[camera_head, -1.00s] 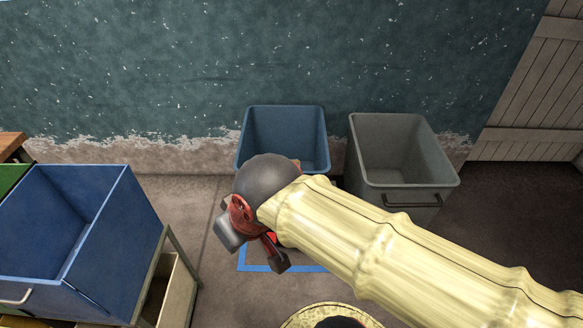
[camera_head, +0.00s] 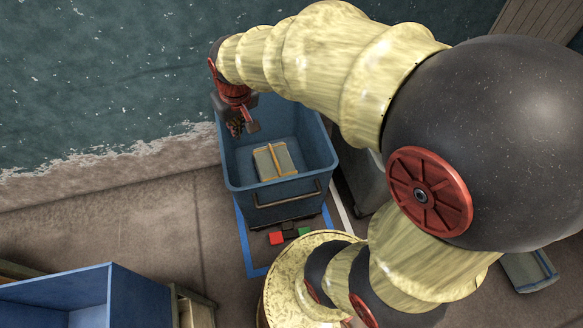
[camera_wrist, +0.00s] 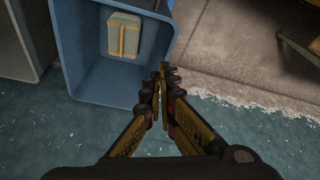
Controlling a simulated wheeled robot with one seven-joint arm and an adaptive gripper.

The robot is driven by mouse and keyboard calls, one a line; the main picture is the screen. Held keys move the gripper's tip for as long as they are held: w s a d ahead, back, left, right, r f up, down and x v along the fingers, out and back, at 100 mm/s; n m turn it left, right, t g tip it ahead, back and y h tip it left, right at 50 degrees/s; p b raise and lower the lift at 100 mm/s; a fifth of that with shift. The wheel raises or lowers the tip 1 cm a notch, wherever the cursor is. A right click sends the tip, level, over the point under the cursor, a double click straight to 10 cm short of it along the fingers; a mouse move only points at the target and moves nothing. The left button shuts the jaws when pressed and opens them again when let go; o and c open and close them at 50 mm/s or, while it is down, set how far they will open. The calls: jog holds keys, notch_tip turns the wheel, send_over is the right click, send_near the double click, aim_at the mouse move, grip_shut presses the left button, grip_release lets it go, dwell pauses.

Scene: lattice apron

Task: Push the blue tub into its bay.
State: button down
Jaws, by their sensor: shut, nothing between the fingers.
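The blue tub (camera_head: 288,195) stands on the floor, its front handle facing me. A pale box with orange straps (camera_head: 275,161) lies in it. The bay is a blue tape outline (camera_head: 247,245) on the floor; its front part shows ahead of the tub, and the tub hides the back part. My gripper (camera_head: 241,130) is shut and empty at the tub's far left rim. In the wrist view my gripper (camera_wrist: 163,76) points down at a corner of the tub (camera_wrist: 110,82); I cannot tell whether it touches.
Red (camera_head: 276,238), black and green (camera_head: 305,232) blocks lie before the tub inside the outline. A grey bin (camera_head: 362,180) stands close on the right, mostly behind my arm. Another blue bin (camera_head: 60,290) sits lower left.

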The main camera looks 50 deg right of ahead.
jog(key=w+d+f+m+g+p, duration=0.1)
jog(key=w+d+f, duration=0.2)
jog(key=d+f, duration=0.35)
jog(key=w+d+f+m+g+p, duration=0.1)
jog(key=w+d+f+p, duration=0.1)
jog(key=d+f, duration=0.5)
jog(key=s+d+f+m+g+p, duration=0.1)
jog(key=s+d+f, duration=0.15)
jog(key=f, duration=0.65)
jog(key=s+d+f+m+p, duration=0.1)
jog(key=d+f, duration=0.3)
jog(key=f, duration=0.5)
jog(key=s+a+f+b, duration=0.1)
jog(key=s+f+b, duration=0.2)
jog(key=f, duration=0.7)
jog(key=shift+s+a+y+b, duration=0.3)
jog(key=shift+s+y+b, duration=0.1)
jog(key=shift+b, duration=0.5)
